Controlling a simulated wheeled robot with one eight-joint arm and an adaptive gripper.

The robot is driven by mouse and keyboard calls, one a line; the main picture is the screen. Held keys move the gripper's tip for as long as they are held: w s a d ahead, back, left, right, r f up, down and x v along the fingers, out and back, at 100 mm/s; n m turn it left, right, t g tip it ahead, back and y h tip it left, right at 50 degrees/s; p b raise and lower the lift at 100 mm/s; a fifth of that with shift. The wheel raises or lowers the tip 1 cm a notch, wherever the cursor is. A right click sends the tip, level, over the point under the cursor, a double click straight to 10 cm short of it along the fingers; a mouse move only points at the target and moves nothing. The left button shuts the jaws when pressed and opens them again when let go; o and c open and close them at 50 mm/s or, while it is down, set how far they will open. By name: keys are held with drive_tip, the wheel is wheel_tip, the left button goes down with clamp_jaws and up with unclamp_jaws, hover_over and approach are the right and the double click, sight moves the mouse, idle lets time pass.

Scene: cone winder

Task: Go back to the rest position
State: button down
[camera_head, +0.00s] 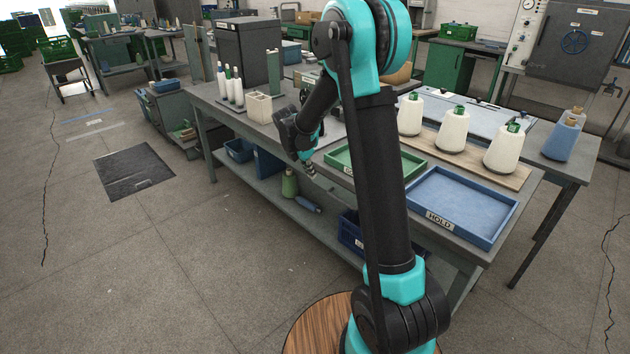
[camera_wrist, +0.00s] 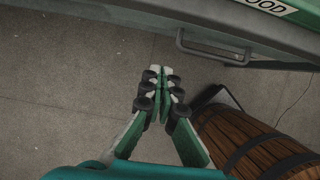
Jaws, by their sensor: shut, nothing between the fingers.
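My gripper (camera_head: 311,172) hangs beside the front edge of the workbench (camera_head: 262,135) in the head view, left of the green tray. It also shows in the wrist view (camera_wrist: 160,72), with its green-and-white fingers drawn together and nothing between them. The fingers point out over bare grey floor, apart from the bench. My arm is folded, with its elbow high and its forearm angled down to the left.
A green tray (camera_head: 338,158) and a blue HOLD tray (camera_head: 490,235) lie along the bench front. Several white yarn cones (camera_head: 453,131) stand behind them on a board. A white box (camera_head: 258,107) stands left of my forearm. Floor (camera_head: 200,260) left of the bench is clear.

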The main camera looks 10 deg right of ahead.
drive_tip(key=s+d+m+y, duration=0.1)
drive_tip(key=s+d+m, duration=0.3)
drive_tip(key=s+m, duration=0.8)
drive_tip(key=s+d+m+t+y, duration=0.1)
drive_tip(key=s+d+m, duration=0.3)
drive_tip(key=s+m, duration=0.9)
drive_tip(key=s+y, duration=0.1)
drive_tip(key=s, duration=0.6)
drive_tip(key=shift+s+f+t+y, duration=0.2)
drive_tip(key=shift+s+t+y, duration=0.05)
drive_tip(key=shift+t+y, duration=0.05)
drive_tip(key=shift+d, duration=0.1)
